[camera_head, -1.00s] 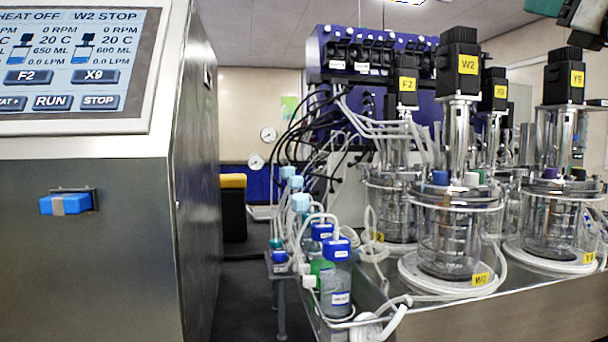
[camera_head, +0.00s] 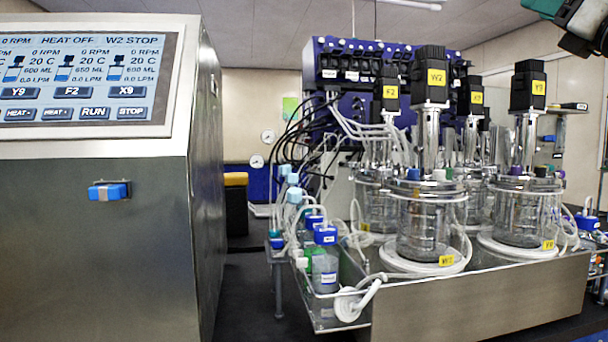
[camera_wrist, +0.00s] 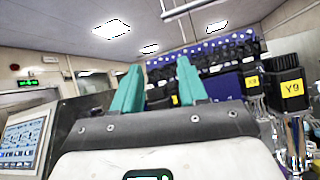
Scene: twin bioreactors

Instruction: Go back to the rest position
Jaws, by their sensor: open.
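My gripper shows in the wrist view (camera_wrist: 158,85), with two teal fingers standing apart and nothing between them. In the head view only a teal and dark part of my arm shows at the top right corner; the fingertips are not clear there.
A steel cabinet (camera_head: 95,240) with a control screen (camera_head: 85,85) stands at left. Several glass bioreactors, including W2 (camera_head: 428,220), stand on a steel bench (camera_head: 480,300) at right. Bottles (camera_head: 325,265) sit on a side shelf.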

